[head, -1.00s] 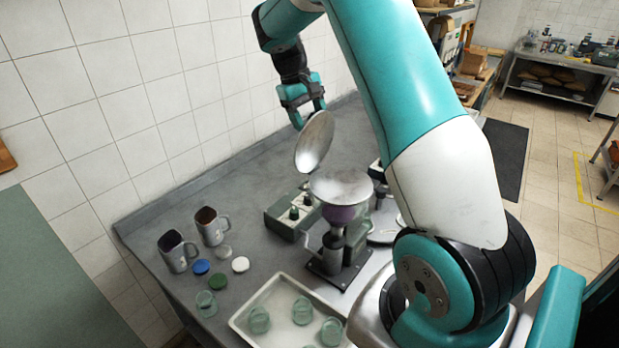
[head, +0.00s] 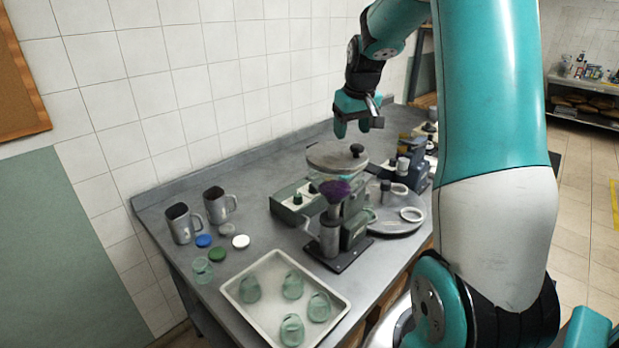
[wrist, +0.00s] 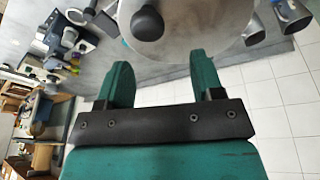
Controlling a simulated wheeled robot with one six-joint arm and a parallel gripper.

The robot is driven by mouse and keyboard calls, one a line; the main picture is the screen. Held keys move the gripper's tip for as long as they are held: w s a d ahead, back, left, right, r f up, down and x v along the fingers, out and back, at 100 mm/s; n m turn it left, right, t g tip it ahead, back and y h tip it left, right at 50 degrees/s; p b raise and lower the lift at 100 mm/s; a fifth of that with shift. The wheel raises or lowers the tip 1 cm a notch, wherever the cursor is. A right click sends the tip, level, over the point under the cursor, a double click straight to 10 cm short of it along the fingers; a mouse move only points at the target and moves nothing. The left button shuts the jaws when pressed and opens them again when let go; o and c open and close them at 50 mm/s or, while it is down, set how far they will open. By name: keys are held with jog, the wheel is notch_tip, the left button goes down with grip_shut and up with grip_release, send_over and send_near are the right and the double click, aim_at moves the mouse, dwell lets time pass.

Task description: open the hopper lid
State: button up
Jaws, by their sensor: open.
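The hopper lid (head: 326,157) is a round grey disc lying flat on top of the clear hopper bowl (head: 322,178). A black knob (head: 357,149) stands up near its right edge. In the wrist view the lid (wrist: 195,30) fills the top and its knob (wrist: 147,23) is just beyond my fingertips. My gripper (head: 355,128) is open and empty, above the knob and apart from it. Its two teal fingers (wrist: 163,72) are spread in the wrist view. Something purple shows at the bowl's lower part.
A white tray (head: 240,297) with several green glass jars lies in front of the hopper machine. Two metal mugs (head: 182,224) and coloured caps (head: 217,254) stand at left. Switch boxes (head: 290,201) and a round plate (head: 398,224) flank the machine. The tiled wall is close behind.

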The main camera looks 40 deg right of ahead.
aim_at(357, 147)
jog(key=shift+t, duration=0.4)
jog(key=f+b, duration=0.1)
jog(key=s+f+b, duration=0.1)
jog(key=f+b, duration=0.1)
jog(key=f, duration=0.1)
jog(key=shift+s+d+f, duration=0.1)
jog(key=shift+s+d, duration=0.05)
jog(key=shift+s, duration=0.25)
jog(key=s+d+b+v, duration=0.1)
jog(key=b+v, duration=0.2)
jog(key=v, duration=1.4)
jog(key=a+f+n+y, duration=0.1)
jog(key=a+f, duration=0.2)
jog(key=a, duration=0.4)
jog(key=a+f+n+y+b, duration=0.1)
jog(key=a+f+n, duration=0.1)
jog(key=a, duration=0.5)
jog(key=w+a+f+n+y+b, duration=0.1)
jog(key=a+f, duration=0.4)
jog(key=a, duration=0.3)
jog(key=shift+n+y, duration=0.3)
jog(key=shift+n, duration=0.1)
jog(key=shift+w, duration=0.1)
